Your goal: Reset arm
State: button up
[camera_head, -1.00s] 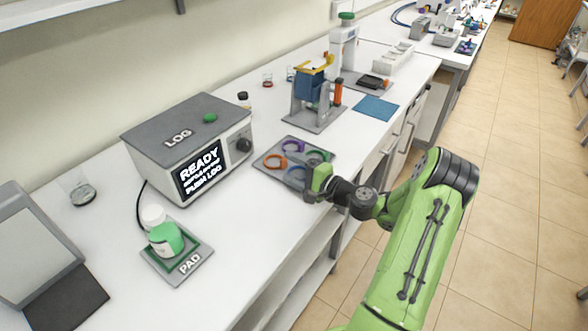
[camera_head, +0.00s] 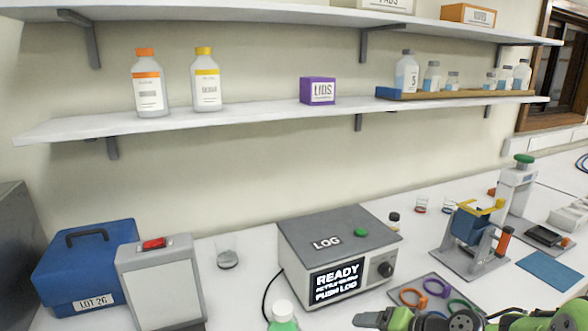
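My green and dark grey gripper (camera_head: 372,320) shows at the bottom edge, in front of the grey tray with coloured rings. Part of my arm runs from it to the right corner. Its fingertips are small and cut by the frame edge, so I cannot tell whether it is open or shut, or whether it holds anything. The grey LOG box (camera_head: 335,240) stands behind it on the bench. Its screen reads "READY" and "PUSH LOG", and a green button is on top.
The ring tray (camera_head: 455,307) lies just behind my gripper. A bottle with green contents (camera_head: 283,318) is left of it. A blue LOT 26 case (camera_head: 85,268) and a grey panel (camera_head: 163,285) stand left. A blue-and-grey stand (camera_head: 470,240) is right. Shelves hold bottles and a purple LIDS box (camera_head: 318,90).

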jog(key=s+a+r+n+g+h, duration=0.1)
jog(key=s+r+n+h, duration=0.1)
jog(key=s, duration=1)
jog(key=s+a+r+n+h, duration=0.1)
jog(key=s+r+n+h, duration=0.2)
jog(key=s+r, duration=0.4)
jog(key=s+h, duration=0.1)
jog(key=s, duration=0.3)
jog(key=shift+s+r+g+h+p, duration=0.3)
jog(key=shift+s+g+p, duration=0.05)
jog(key=shift+g+p, duration=0.05)
jog(key=shift+c, duration=0.3)
